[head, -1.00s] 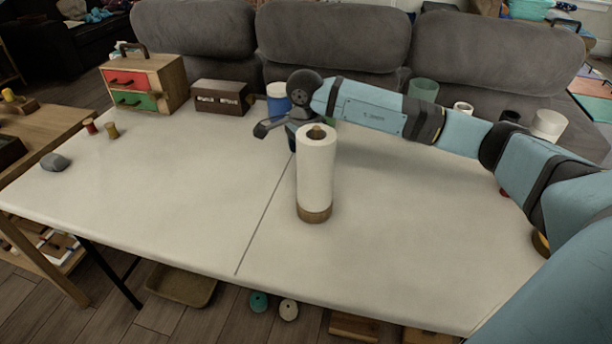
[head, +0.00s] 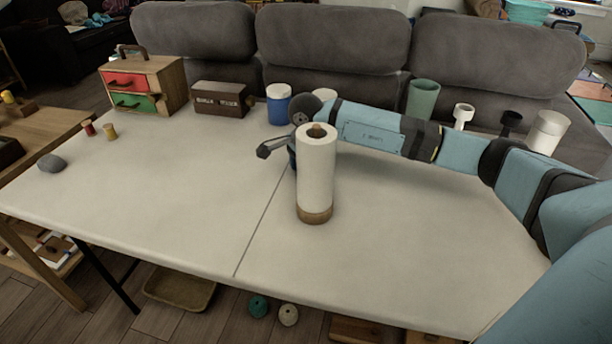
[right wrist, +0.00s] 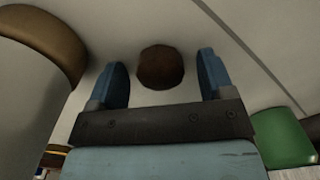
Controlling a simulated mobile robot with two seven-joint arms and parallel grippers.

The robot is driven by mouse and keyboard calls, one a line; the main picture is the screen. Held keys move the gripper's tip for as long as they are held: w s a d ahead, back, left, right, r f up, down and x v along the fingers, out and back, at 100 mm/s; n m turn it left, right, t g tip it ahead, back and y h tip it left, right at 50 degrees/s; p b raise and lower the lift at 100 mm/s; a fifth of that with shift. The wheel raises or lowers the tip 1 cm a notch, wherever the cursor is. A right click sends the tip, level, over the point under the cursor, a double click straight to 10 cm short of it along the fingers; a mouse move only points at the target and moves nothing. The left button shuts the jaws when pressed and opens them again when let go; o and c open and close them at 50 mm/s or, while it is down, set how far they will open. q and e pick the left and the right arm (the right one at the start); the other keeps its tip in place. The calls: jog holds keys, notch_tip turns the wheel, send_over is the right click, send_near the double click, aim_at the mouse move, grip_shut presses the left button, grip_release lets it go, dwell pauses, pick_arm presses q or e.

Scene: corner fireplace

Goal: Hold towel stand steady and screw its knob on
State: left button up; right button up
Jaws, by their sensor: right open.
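The towel stand (head: 314,216) stands upright on the white table, with a white paper roll (head: 317,172) on its wooden base and a brown post tip (head: 317,130) showing at the top. Its base also shows at the left of the right wrist view (right wrist: 52,35). A round brown knob (right wrist: 160,67) is in the right wrist view, between my right gripper's two blue fingers (right wrist: 162,78), with gaps on both sides. That gripper is open. In the head view it is behind the roll, mostly hidden, and the knob is hidden there. My left gripper is out of view.
Along the back of the table (head: 150,210) stand a drawer box (head: 143,84), a brown box (head: 220,98), a blue-and-white canister (head: 278,104), a green cup (head: 423,98) and several other cups. The table's front is clear.

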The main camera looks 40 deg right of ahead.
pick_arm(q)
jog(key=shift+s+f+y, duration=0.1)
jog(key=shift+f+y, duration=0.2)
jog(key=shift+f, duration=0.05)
pick_arm(e)
jog(key=c, duration=1)
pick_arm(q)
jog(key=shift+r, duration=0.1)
pick_arm(e)
jog(key=shift+r, duration=0.1)
jog(key=shift+r, duration=0.3)
notch_tip(320, 180, up, 4)
jog(key=shift+p, duration=0.7)
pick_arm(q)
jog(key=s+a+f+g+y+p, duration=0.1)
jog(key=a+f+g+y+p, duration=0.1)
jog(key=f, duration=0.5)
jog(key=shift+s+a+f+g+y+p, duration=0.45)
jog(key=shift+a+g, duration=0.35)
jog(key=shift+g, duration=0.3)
pick_arm(e)
notch_tip(320, 180, up, 15)
jog(key=shift+r, duration=0.15)
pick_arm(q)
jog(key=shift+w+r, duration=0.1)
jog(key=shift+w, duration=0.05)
